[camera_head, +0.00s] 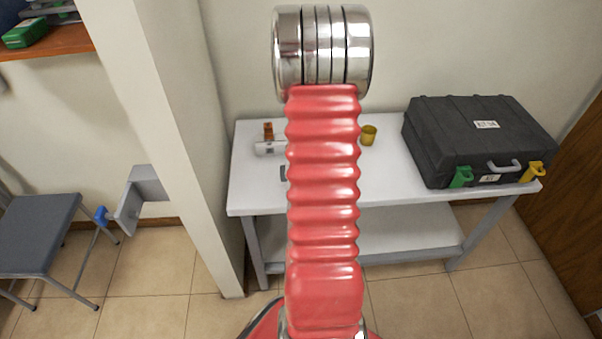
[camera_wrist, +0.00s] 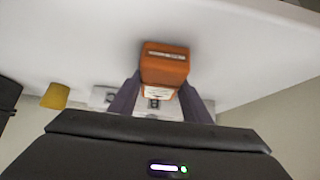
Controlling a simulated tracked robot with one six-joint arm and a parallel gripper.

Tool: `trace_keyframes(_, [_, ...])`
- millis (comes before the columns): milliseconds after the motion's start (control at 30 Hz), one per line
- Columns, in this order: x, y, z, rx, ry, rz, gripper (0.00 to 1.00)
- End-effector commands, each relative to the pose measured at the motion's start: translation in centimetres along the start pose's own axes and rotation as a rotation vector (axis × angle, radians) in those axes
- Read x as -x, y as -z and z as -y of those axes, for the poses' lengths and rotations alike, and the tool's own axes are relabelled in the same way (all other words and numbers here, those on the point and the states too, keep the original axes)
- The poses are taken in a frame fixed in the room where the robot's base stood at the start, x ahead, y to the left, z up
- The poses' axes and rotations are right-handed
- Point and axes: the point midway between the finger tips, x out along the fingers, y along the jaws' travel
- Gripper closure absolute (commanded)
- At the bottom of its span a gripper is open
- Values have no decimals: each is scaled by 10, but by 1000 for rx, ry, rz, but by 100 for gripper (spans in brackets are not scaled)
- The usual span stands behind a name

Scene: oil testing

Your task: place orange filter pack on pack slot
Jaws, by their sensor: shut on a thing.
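In the wrist view my gripper (camera_wrist: 157,98) has its two dark fingers closed on the orange filter pack (camera_wrist: 165,64). The pack is a small orange block with a pale label on its lower part. In the head view a small orange block (camera_head: 268,131) shows at the left of the white table, just left of my red arm. My gripper is hidden behind the arm in that view. White and grey parts (camera_wrist: 103,96) show behind the fingers in the wrist view. I cannot make out the pack slot, nor tell whether the pack touches anything below.
The white table (camera_head: 400,185) carries a yellow cup (camera_head: 369,135) right of my arm and a large black case (camera_head: 480,140) at its right end. A white cylindrical part (camera_head: 269,148) lies near the orange block. A wall column (camera_head: 180,130) stands left of the table.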

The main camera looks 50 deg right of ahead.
Motion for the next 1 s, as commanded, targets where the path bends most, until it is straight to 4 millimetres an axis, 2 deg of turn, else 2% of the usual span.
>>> trace_keyframes(333, [-2, -1, 0, 0, 0, -1, 82])
trace_keyframes(367, [-1, -1, 0, 0, 0, -1, 54])
trace_keyframes(600, [-2, -1, -1, -1, -1, 0, 38])
trace_keyframes(1000, [2, 1, -1, -1, -1, 0, 38])
